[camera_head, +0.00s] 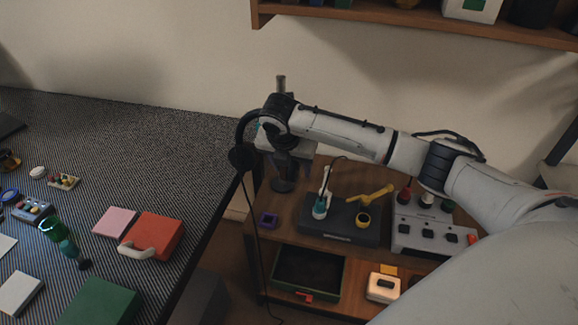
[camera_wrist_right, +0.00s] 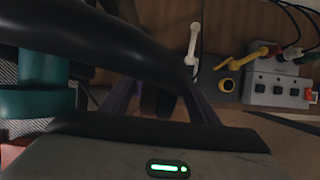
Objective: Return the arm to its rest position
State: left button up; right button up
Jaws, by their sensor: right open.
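My right arm (camera_head: 350,138) reaches in from the right, raised over the wooden side unit at the back. Its gripper (camera_head: 284,160) is at the arm's far end, pointing down near a dark upright item (camera_head: 283,184) on the unit's top. In the wrist view the open jaws (camera_wrist_right: 158,100) show as dark purple fingers, partly hidden by a black curved form (camera_wrist_right: 110,45). I see nothing held between them. A teal cylinder (camera_wrist_right: 38,100) is close on the left of that view; I cannot tell what it belongs to. My left gripper is not in view.
The side unit holds a dark tool base (camera_head: 340,222) with a yellow tool (camera_head: 372,193), a grey control box (camera_head: 432,234) and a green-edged tray (camera_head: 307,276). The dark table (camera_head: 190,135) bears a red case (camera_head: 153,236). A wall shelf (camera_head: 420,20) hangs above.

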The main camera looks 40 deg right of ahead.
jog(key=v, duration=1)
jog(key=shift+w+r, duration=0.1)
jog(key=s+a+f+m+t+y, duration=0.1)
jog(key=s+a+f+m+y, duration=0.35)
jog(key=a+f, duration=0.55)
jog(key=s+a+f+m+t+y, duration=0.2)
jog(key=s+a+f+m+y, duration=0.15)
jog(key=a+f+m, duration=0.55)
jog(key=s+d+f+m+t+h, duration=0.1)
jog(key=s+f+m, duration=0.3)
jog(key=s, duration=0.4)
jog(key=s+d+f+m+t, duration=0.1)
jog(key=s+d+f+m, duration=0.1)
jog(key=s+f+m, duration=0.3)
jog(key=s+m, duration=0.1)
jog(key=s, duration=0.3)
jog(key=shift+d+f+t+h, duration=0.25)
jog(key=shift+d+t+h, duration=0.05)
jog(key=shift+h, duration=0.1)
jog(key=shift+s, duration=0.15)
dwell(2.3)
